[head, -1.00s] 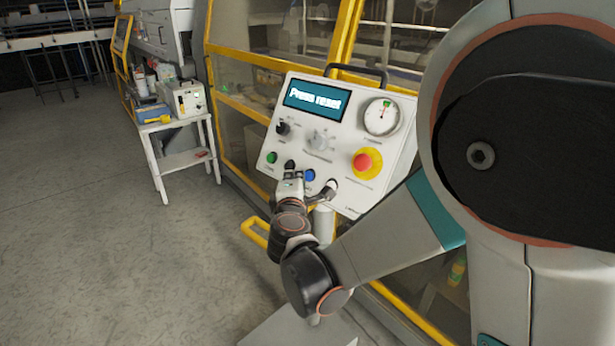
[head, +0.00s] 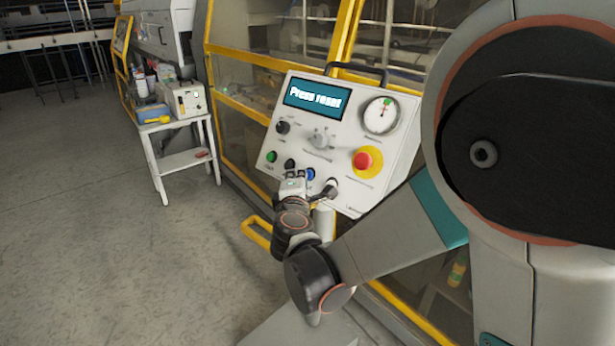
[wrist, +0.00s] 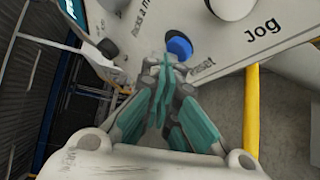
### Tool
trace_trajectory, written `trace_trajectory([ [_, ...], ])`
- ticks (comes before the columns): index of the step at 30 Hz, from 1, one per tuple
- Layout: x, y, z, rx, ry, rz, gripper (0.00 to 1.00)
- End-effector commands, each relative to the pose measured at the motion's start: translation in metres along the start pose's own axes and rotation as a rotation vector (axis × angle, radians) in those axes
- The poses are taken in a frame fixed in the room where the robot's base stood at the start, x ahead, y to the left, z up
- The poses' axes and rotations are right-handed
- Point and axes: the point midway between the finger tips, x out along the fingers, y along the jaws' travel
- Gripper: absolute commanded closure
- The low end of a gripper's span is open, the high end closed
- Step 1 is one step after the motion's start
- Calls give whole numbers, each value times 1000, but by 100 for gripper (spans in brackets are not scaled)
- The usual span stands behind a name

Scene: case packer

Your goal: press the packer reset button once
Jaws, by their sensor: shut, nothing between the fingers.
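The control panel (head: 345,128) has a screen (head: 317,96) reading "Press reset". A blue button (head: 310,174) sits in its lower row, partly covered by my gripper (head: 298,174). In the wrist view the blue button (wrist: 180,48) has the word "Reset" printed beside it. My gripper (wrist: 166,62) is shut and empty, with its teal fingertips just in front of the button's near edge. I cannot tell whether they touch it.
A green button (head: 271,156) and a black button (head: 290,164) are to the left. A black switch (head: 330,187) is close on the right. A red emergency stop (head: 364,161) sits higher right. A white side table (head: 182,160) stands at the left.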

Motion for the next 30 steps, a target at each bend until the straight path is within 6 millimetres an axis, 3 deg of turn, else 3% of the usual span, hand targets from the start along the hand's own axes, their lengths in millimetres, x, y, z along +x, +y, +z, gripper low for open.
trace_trajectory([
  [30,6,-4,4,0,0,0,100],
])
